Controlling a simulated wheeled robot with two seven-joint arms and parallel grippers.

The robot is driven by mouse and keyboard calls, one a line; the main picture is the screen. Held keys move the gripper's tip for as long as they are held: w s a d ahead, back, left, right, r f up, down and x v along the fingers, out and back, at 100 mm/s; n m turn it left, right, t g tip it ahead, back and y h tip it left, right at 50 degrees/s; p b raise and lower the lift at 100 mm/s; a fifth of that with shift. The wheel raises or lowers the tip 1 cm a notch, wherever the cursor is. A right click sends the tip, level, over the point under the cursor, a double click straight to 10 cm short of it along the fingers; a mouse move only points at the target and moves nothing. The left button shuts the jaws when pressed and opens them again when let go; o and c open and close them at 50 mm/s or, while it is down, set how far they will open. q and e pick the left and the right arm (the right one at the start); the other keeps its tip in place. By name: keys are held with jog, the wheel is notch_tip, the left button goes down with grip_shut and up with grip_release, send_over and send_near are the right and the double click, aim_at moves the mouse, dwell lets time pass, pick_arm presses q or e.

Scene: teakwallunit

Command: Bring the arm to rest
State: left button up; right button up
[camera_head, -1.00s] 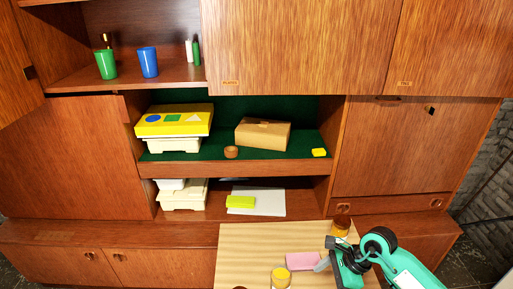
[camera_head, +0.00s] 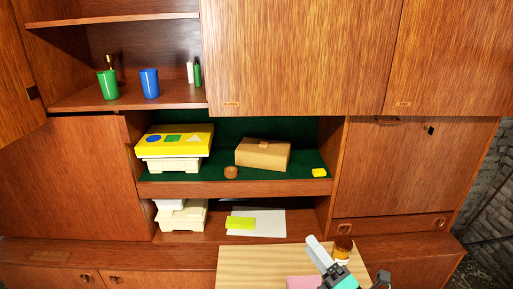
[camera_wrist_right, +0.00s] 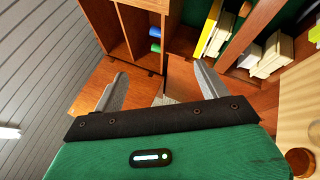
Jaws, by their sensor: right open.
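My right gripper (camera_head: 320,253) shows at the bottom right of the head view, raised over the pale wooden board. Its grey fingers point up and to the left. In the right wrist view the two fingers of this gripper (camera_wrist_right: 160,88) stand wide apart with nothing between them. Beyond them lie the cabinet's shelves and wood panels. My left gripper is in neither view.
The pale board (camera_head: 250,262) carries an amber jar (camera_head: 343,247) close to my right gripper and a pink block (camera_head: 302,283). Behind stands the wooden wall unit with a tan box (camera_head: 263,154), a yellow box (camera_head: 174,139) and cups (camera_head: 150,83) on its shelves.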

jog(key=s+d+f+m+g+h, duration=0.25)
jog(key=d+f+m+h, duration=0.4)
jog(key=m, duration=0.45)
jog(key=s+d+f+m+g+h, duration=0.2)
jog(key=s+d+f+m+h, duration=0.2)
jog(key=d+f+m+h, duration=0.5)
jog(key=s+a+f+m+g+y, duration=0.1)
jog(key=s+a+f+m+g, duration=0.15)
jog(key=s, duration=0.35)
jog(key=s+a+f+m+g+y, duration=0.1)
jog(key=s+f+m+g, duration=0.1)
jog(key=s+g, duration=0.25)
jog(key=s+a+f+m+g+y, duration=0.1)
jog(key=s+a+f+m+g, duration=0.15)
jog(key=s, duration=0.45)
notch_tip(320, 180, down, 32)
jog(key=r+g, duration=0.1)
jog(key=g, duration=0.1)
jog(key=s+d+f, duration=0.2)
jog(key=s+f, duration=0.7)
jog(key=f, duration=0.1)
jog(key=s+d+f+g, duration=0.1)
jog(key=s+f, duration=0.8)
jog(key=s, duration=0.1)
jog(key=shift+s+d+f, duration=0.15)
jog(key=shift+d+f, duration=0.2)
jog(key=shift+f, duration=0.05)
